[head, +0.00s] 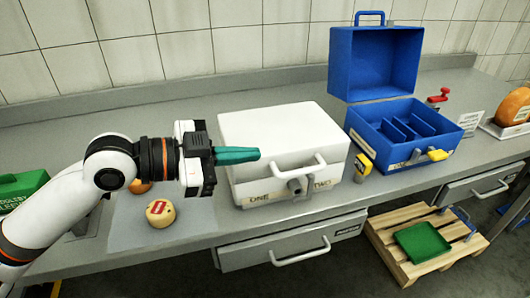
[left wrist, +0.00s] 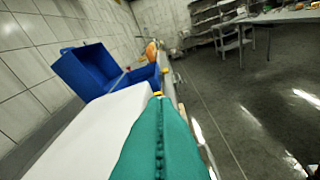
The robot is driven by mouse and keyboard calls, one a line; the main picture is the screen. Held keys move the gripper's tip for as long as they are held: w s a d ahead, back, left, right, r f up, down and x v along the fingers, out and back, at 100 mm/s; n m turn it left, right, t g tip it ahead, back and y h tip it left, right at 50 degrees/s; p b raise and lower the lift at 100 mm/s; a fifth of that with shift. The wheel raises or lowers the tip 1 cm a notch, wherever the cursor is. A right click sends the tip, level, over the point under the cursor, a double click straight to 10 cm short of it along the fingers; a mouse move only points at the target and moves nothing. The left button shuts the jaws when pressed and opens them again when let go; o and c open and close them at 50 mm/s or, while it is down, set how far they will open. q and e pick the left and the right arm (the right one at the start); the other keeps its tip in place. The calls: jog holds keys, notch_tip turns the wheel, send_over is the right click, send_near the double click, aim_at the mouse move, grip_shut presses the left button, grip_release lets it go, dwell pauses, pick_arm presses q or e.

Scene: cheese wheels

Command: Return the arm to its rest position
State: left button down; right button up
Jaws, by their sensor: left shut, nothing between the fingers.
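My left arm (head: 60,200) comes in from the left, and its gripper (head: 256,154) points right across the counter. Its teal fingers are shut together with nothing between them. In the head view the fingertips overlap the front left of the white box (head: 270,130). In the left wrist view the closed teal fingers (left wrist: 160,105) fill the lower middle, with the white box top (left wrist: 95,130) beside them on the left. My right gripper is in neither view.
A cheese wheel with a red label (head: 160,213) lies on a grey mat (head: 125,240) below the gripper. An open blue case (head: 385,165) stands right of the white box. A green tray (head: 421,243) rests on a wooden pallet (head: 385,225). An orange cheese (head: 512,106) sits far right.

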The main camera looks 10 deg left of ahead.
pick_arm(q)
jog(key=s+a+f+n+y, duration=0.1)
jog(key=s+f+n+y, duration=0.15)
jog(key=f, duration=0.75)
jog(key=s+a+f+n+y, duration=0.15)
jog(key=f+n+y, duration=0.25)
jog(key=f, duration=0.7)
jog(key=s+a+f+n+g+y, duration=0.25)
jog(key=s+a+f+n, duration=0.2)
jog(key=s+f, duration=0.3)
jog(key=s+a+f+n+g+y, duration=0.1)
jog(key=s+a+f+n+y, duration=0.4)
jog(key=s, duration=0.3)
notch_tip(320, 180, down, 23)
jog(key=m+g+p, duration=0.1)
jog(key=m+p, duration=0.1)
jog(key=s+a+f+g+p, duration=0.1)
jog(key=s+a+f+p, duration=0.1)
jog(key=s+f, duration=1.4)
jog(key=shift+s+a+g+p, duration=0.35)
jog(key=shift+s+a, duration=0.25)
jog(key=shift+s, duration=0.25)
